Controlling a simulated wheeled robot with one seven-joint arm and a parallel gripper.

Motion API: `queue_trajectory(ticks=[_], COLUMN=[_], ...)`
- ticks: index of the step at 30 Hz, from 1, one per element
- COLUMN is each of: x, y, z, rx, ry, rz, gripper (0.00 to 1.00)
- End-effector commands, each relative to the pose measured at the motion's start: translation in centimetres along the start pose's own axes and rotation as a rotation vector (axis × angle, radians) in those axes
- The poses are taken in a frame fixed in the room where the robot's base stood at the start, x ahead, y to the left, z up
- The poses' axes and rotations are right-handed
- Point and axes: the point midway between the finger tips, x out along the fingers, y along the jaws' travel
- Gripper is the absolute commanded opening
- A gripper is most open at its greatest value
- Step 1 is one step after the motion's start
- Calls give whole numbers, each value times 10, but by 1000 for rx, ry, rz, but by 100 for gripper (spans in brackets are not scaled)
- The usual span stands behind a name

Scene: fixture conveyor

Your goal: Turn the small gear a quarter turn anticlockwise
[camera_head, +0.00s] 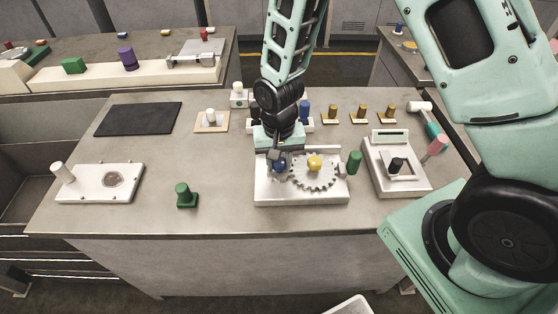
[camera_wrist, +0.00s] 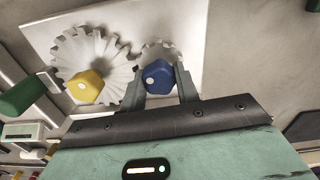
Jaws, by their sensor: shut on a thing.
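The small gear (camera_wrist: 151,51) carries a blue knob (camera_wrist: 158,76) and sits on a pale plate (camera_head: 302,198). My gripper (camera_wrist: 159,84) is shut on the blue knob, with one finger on each side of it. In the head view the blue knob (camera_head: 280,166) shows just below my gripper (camera_head: 277,158). The large gear (camera_head: 331,174) with a yellow knob (camera_head: 315,162) is beside the small gear, to its right in the head view. In the wrist view the teeth of the two gears appear to meet. Most of the small gear is hidden in the head view.
A green cylinder (camera_head: 354,162) stands just right of the plate. A white device with a black knob (camera_head: 396,165) is further right. A green part (camera_head: 186,196) stands to the left, with clear tabletop (camera_head: 225,180) between.

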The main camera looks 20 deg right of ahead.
Motion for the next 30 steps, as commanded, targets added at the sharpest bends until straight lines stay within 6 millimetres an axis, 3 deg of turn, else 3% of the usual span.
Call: queue_trajectory(ticks=[15,30], x=[-1,-1], y=[-1,-1], z=[0,0], rx=[-431,-593], ry=[2,2], rz=[-1,-1], gripper=[8,8])
